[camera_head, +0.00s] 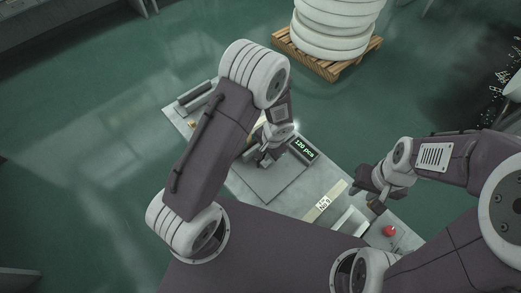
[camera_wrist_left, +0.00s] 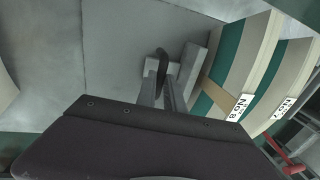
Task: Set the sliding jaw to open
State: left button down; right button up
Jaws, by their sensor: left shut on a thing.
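My left gripper (camera_head: 265,159) is low over the grey machine top, beside the square plate (camera_head: 272,185). In the left wrist view its fingers (camera_wrist_left: 163,90) are shut on a dark upright handle (camera_wrist_left: 161,58). A light grey block (camera_wrist_left: 189,68) stands just right of the handle; I cannot tell for sure which part is the sliding jaw. The fingers hide the lower part of the handle. My right gripper (camera_head: 368,198) hangs over the right part of the machine, apart from it, with its fingers spread and nothing visible between them.
A display reading "120 pcs" (camera_head: 304,147) stands behind the plate. A label (camera_head: 323,202), a white block (camera_head: 350,220) and a red button (camera_head: 389,231) are on the right. A dark grey bar (camera_head: 196,93) lies at the far left. A pallet with white rolls (camera_head: 335,25) stands behind.

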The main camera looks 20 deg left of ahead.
pick_arm(q)
jog(key=shift+s+d, duration=0.5)
jog(key=shift+d, duration=0.4)
jog(key=shift+a, duration=0.15)
jog(key=c, duration=1.5)
grip_release()
jog(key=shift+o, duration=0.2)
jog(key=shift+s+d, duration=0.1)
jog(key=shift+d, duration=0.15)
jog(key=shift+r, duration=0.15)
notch_tip(320, 180, up, 9)
jog(key=d, duration=0.1)
jog(key=shift+s+d+f+p, duration=0.2)
jog(key=shift+s+d+p, duration=0.05)
jog(key=shift+s+p, duration=0.2)
